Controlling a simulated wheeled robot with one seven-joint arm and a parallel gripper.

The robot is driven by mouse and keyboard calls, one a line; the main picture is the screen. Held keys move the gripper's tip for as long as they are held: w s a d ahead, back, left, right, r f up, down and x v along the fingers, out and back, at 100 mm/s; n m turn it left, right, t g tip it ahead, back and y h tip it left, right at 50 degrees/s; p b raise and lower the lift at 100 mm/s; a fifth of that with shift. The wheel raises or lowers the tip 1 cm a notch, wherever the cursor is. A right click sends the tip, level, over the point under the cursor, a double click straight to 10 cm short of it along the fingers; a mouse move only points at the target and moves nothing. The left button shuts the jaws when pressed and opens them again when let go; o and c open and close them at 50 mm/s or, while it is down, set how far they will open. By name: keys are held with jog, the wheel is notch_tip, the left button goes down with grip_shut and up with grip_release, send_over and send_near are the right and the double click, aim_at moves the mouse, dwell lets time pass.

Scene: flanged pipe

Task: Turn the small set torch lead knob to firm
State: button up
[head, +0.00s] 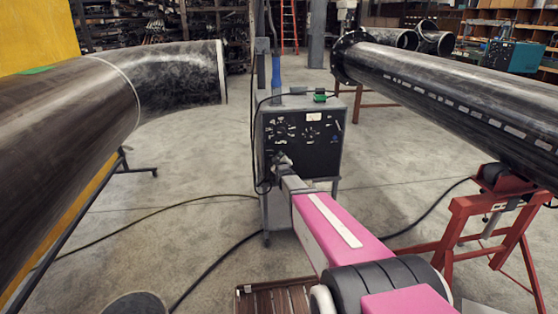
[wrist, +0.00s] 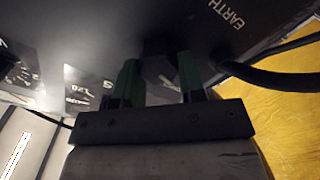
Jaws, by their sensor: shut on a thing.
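The small welding set (head: 325,150) has a black front panel with dials and white marks, and it stands upright in the middle of the head view. My gripper (head: 281,160) is at the lower left of this panel. In the wrist view its two greenish fingers (wrist: 160,82) are shut on a dark knob (wrist: 157,66) at the panel, which I take for the torch lead knob. The knob is in shadow, and I cannot read its turn. The word EARTH (wrist: 225,14) is printed on the panel to its right. In the head view my gripper hides the knob.
A black cable (wrist: 270,80) runs from the panel right of my gripper. A large pipe with an elbow (head: 180,78) lies left of the set, and a long flanged pipe (head: 440,85) lies right on red stands (head: 460,225). Cables (head: 215,262) cross the floor.

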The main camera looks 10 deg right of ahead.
jog(key=m, duration=1.3)
jog(key=shift+d+m, duration=0.4)
dwell(0.4)
jog(key=o, duration=0.9)
jog(key=s, duration=1.1)
